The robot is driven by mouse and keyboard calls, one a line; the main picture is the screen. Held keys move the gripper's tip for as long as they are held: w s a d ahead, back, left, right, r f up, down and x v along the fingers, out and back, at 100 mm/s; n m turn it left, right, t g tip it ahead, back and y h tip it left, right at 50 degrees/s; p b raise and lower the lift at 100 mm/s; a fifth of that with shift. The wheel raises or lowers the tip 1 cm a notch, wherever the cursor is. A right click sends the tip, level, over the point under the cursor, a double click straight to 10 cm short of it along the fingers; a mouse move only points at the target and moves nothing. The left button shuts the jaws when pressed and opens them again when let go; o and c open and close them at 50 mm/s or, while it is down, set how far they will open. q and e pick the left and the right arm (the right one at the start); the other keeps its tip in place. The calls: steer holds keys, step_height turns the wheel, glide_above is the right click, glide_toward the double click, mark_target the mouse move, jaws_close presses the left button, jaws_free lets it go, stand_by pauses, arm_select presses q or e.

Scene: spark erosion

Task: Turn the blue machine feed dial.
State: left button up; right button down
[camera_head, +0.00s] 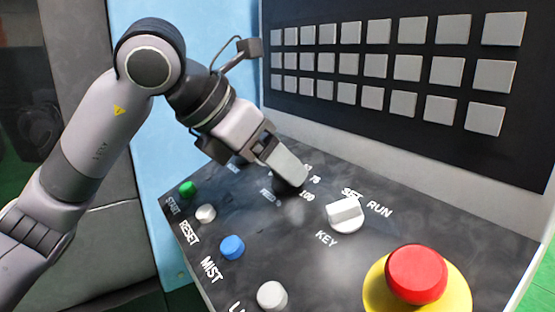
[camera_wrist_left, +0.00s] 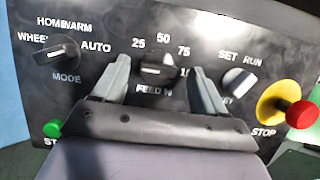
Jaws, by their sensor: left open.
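The feed dial (camera_wrist_left: 157,72) is a dark knob on the sloped black control panel (camera_wrist_left: 100,115), with 25, 50 and 75 printed around it and a partly hidden number at right. My left gripper (camera_wrist_left: 161,66) is open, with one finger to each side of the dial in the left wrist view. I cannot tell whether the fingers touch it. In the head view my left gripper (camera_head: 287,168) reaches down from the left over the dial (camera_head: 287,187), hiding most of it. My right gripper is not in view.
The mode dial (camera_wrist_left: 63,52) is left of the feed dial, and the white key switch (camera_head: 345,214) is right. A red stop button (camera_head: 416,274) sits on a yellow base. Green, white and blue buttons (camera_head: 232,247) line the left edge. A key grid (camera_head: 407,68) stands behind.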

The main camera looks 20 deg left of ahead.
arm_select(q)
steer(key=shift+w+d+f, duration=0.25)
steer(key=shift+w+f, duration=0.1)
steer(key=shift+f, duration=0.05)
steer(key=c, duration=1.1)
steer(key=shift+o, duration=0.2)
steer(key=m+g, duration=0.1)
steer(key=m, duration=0.3)
steer(key=shift+h, duration=0.4)
steer(key=m+g, duration=0.1)
steer(key=m, duration=0.2)
steer(key=shift+w+r+m+h+p, duration=0.1)
steer(key=shift+m+h+p, duration=0.25)
steer(key=shift+m+h, duration=0.05)
steer(key=m+g+p, duration=0.2)
steer(key=m, duration=0.3)
steer(key=shift+r+m, duration=0.1)
steer(key=shift+m, duration=0.3)
steer(key=shift+m+g+y+p, duration=0.25)
steer(key=shift+m+g+p, duration=0.2)
steer(key=shift+m, duration=0.8)
steer(key=shift+m+g+y+p, duration=0.25)
steer(key=shift+m+g+p, duration=0.15)
steer(key=shift+m, duration=0.85)
